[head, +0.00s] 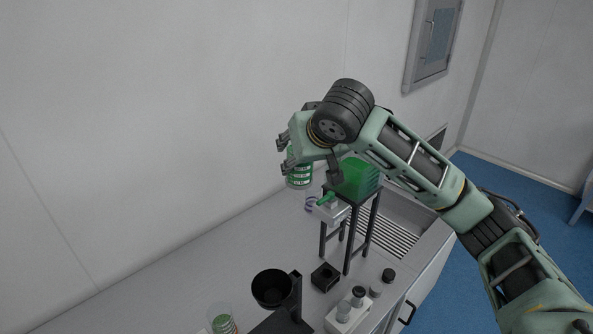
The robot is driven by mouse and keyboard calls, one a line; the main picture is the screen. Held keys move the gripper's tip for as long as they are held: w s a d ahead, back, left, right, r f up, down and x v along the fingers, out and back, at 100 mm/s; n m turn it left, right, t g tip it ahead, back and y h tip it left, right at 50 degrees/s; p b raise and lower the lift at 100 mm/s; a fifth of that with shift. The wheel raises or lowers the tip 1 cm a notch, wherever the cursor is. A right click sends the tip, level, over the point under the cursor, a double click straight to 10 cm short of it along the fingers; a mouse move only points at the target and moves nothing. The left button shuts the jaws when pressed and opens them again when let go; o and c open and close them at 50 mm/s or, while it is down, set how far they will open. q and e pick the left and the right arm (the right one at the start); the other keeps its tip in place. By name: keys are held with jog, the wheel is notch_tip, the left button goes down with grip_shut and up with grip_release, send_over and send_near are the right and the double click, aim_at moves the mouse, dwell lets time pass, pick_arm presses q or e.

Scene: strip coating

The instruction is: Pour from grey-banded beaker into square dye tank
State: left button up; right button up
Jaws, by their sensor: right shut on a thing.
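My right gripper (284,155) is shut on a clear beaker (300,181) and holds it in the air, roughly upright. The beaker shows green with white marks and a pale lower part; I cannot make out a grey band clearly. The gripper hides part of it. A green square tank (361,178) stands on a tall dark stand (347,259), to the right of the beaker and slightly lower in the picture. My right arm partly covers the tank. My left gripper is not in view.
A green-tipped spout (326,199) and a grey piece (332,212) sit beside the tank. The bench's left part is clear.

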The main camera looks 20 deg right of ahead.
pick_arm(q)
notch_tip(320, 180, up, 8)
jog(key=p, duration=0.6)
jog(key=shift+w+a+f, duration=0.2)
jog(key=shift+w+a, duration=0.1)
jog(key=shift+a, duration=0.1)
pick_arm(e)
jog(key=w+d+r, duration=0.3)
jog(key=w+d, duration=0.5)
jog(key=w, duration=0.1)
jog(key=shift+r+h, duration=0.4)
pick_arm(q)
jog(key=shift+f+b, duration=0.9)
pick_arm(e)
jog(key=shift+s+d+f+m+t+y, duration=0.35)
jog(key=shift+d+m+y, duration=0.25)
jog(key=shift+y, duration=0.1)
